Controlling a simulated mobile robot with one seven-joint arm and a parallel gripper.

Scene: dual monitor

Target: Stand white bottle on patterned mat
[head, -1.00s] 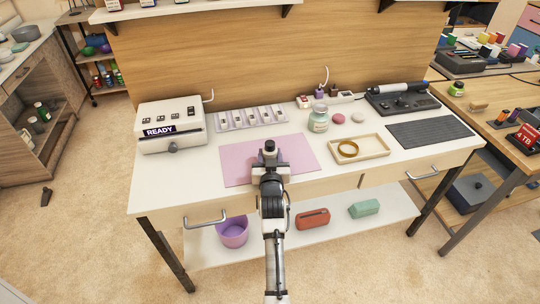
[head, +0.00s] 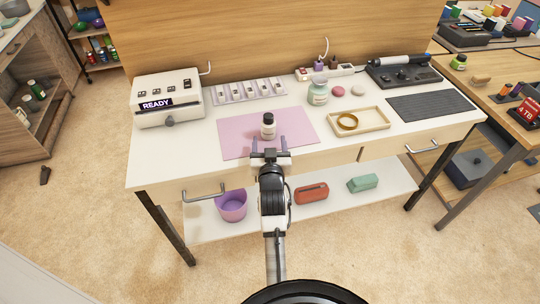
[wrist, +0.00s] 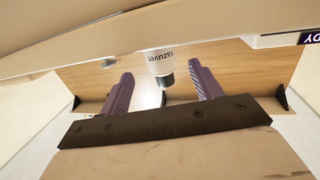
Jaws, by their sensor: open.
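The white bottle (head: 268,128) with a black cap and a label stands upright on the pink mat (head: 235,140), near its middle. My gripper (head: 270,153) is open and empty at the near edge of the mat, in front of the bottle and apart from it. In the wrist view, which looks upside down, the bottle (wrist: 162,65) shows between the two purple fingers and beyond them, cap downward in the picture. I see no clear pattern on the pink mat; a dark grey mat (head: 430,107) with a ribbed texture lies at the right of the desk.
A tray (head: 372,130) with a golden ring lies right of the pink mat. A glass jar (head: 318,92) stands behind it. A white device reading READY (head: 168,98) is at the left. A holder with small items (head: 248,91) lies behind the mat. The desk's front left is clear.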

